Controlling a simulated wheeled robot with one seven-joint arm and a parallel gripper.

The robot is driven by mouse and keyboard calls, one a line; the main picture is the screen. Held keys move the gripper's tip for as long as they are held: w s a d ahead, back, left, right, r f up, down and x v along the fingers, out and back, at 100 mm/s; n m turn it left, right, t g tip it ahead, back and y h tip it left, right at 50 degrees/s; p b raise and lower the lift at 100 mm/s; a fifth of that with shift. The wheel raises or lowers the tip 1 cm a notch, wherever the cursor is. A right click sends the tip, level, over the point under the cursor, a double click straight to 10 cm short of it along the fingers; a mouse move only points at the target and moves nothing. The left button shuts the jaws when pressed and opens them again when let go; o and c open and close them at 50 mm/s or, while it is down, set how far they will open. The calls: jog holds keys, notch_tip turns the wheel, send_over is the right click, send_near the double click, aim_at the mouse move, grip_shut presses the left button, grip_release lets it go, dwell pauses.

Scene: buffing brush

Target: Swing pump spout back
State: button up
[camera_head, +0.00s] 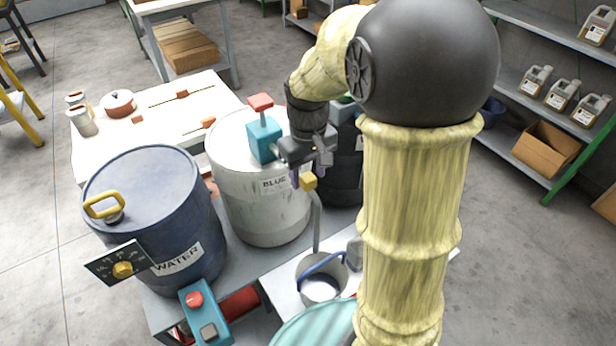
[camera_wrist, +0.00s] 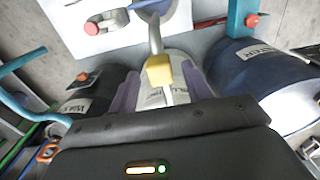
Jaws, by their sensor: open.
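The pump's teal body (camera_head: 264,138) with a red top (camera_head: 260,102) stands on the white drum marked BLUE (camera_head: 265,205). Its grey spout (camera_head: 317,222) carries a yellow block (camera_head: 308,181) and bends down over a grey bucket (camera_head: 321,286). My gripper (camera_head: 306,174) is open at the spout. In the wrist view the yellow block (camera_wrist: 160,72) shows between the purple fingers of my gripper (camera_wrist: 160,88), with a gap on each side. The grey spout (camera_wrist: 155,35) runs on past it toward the bucket. I cannot tell whether a finger touches it.
A dark blue WATER drum (camera_head: 150,215) stands left of the white drum; a black drum (camera_head: 345,165) stands close on the right. A teal box with red and grey buttons (camera_head: 205,315) is in front. A white table (camera_head: 160,130) lies behind.

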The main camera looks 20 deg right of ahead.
jog(key=shift+f, duration=0.85)
grip_shut()
jog(key=shift+r, duration=0.1)
